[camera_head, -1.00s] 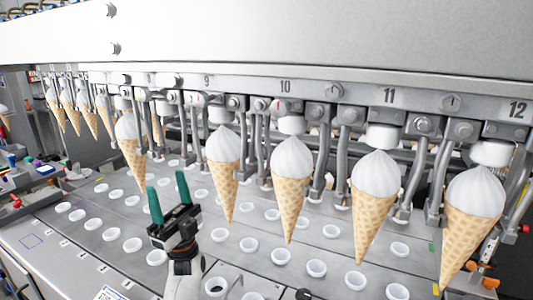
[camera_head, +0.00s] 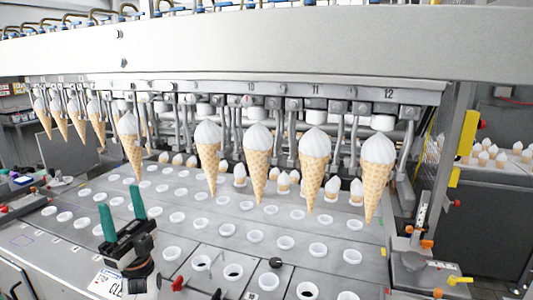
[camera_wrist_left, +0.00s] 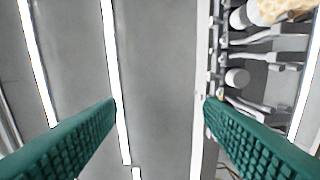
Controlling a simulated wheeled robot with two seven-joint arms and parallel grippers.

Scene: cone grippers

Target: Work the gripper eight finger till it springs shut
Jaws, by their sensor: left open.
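A cone (camera_head: 130,150) hangs in that area. My left gripper (camera_head: 119,198) has two green fingers, spread and empty, low in front of the row and apart from it. In the left wrist view its fingers (camera_wrist_left: 160,105) are open with nothing between them; metal fingers (camera_wrist_left: 265,50) and part of a cone show at right.
Below the row lies a grey deck (camera_head: 200,237) with many white round cups. Small cones stand behind the deck. A yellow-edged post (camera_head: 455,150) and an orange-handled fixture (camera_head: 420,265) stand at the right. There is free air in front of the cones.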

